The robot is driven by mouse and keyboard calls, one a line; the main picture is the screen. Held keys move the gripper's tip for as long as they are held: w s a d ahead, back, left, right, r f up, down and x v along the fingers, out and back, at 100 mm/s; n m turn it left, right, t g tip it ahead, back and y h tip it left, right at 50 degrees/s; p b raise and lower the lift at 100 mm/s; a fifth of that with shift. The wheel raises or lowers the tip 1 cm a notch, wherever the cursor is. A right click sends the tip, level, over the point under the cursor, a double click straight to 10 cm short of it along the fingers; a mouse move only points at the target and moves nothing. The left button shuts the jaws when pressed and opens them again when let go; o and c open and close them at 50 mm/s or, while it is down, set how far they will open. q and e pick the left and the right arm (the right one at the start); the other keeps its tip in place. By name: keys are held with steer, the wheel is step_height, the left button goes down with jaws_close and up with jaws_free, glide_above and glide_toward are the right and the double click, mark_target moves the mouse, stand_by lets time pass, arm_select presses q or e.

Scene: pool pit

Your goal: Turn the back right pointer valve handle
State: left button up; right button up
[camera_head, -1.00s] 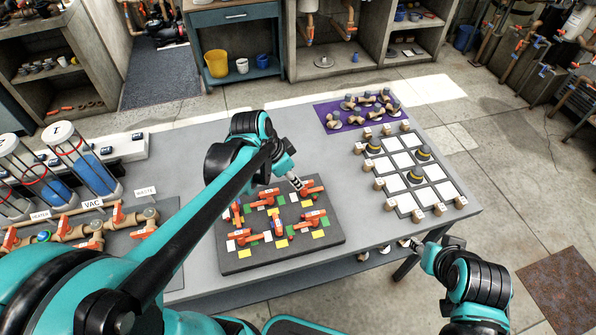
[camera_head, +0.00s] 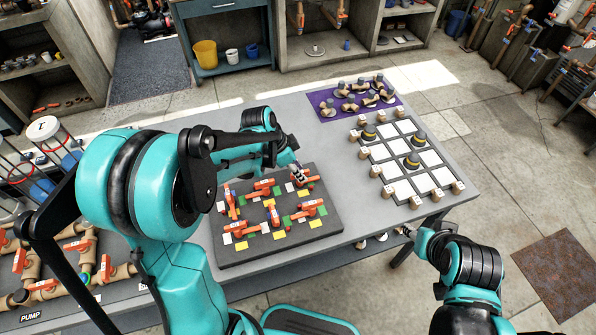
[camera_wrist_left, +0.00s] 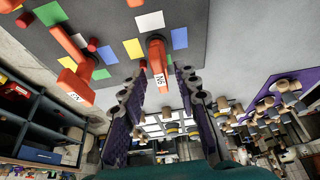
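The dark valve board (camera_head: 330,222) lies on the grey table and carries several orange pointer handles beside coloured squares. The back right handle (camera_head: 305,181) is mostly covered by my gripper in the head view. In the left wrist view an orange handle with a white N6 label (camera_wrist_left: 156,65) lies between the two fingers. My left gripper (camera_head: 298,174) is at the board's back right corner. Its fingers are apart, one on each side of the handle; contact is not clear. My right gripper (camera_head: 404,232) is small, near the table's right front edge; its opening cannot be made out.
Another orange handle (camera_wrist_left: 75,80) stands close by in the wrist view. Right of the board is a white-squared grid (camera_head: 405,170) with wooden blocks and yellow-ringed pieces. A purple mat (camera_head: 322,106) with knobs lies behind it. Bare table separates board and grid.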

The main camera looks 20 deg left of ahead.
arm_select(q)
jaws_close()
steer(key=shift+n, duration=0.3)
steer(key=n+t+y, duration=0.1)
steer(key=n, duration=0.2)
steer(key=shift+s+d+n, duration=0.1)
steer(key=shift+n, duration=0.3)
steer(key=n, duration=0.2)
steer(key=n+t+y, duration=0.1)
steer(key=n, duration=0.1)
steer(key=shift+d+y, duration=0.15)
steer(key=shift+y, duration=0.15)
steer(key=n+y, duration=0.1)
steer(key=n, duration=0.4)
steer(key=shift+d+y, duration=0.1)
steer(key=shift+y, duration=0.3)
steer(key=n+y, duration=0.1)
steer(key=n, duration=0.3)
steer(key=shift+y+b, duration=0.3)
steer(key=shift+n+g, duration=0.3)
steer(key=shift+g, duration=0.1)
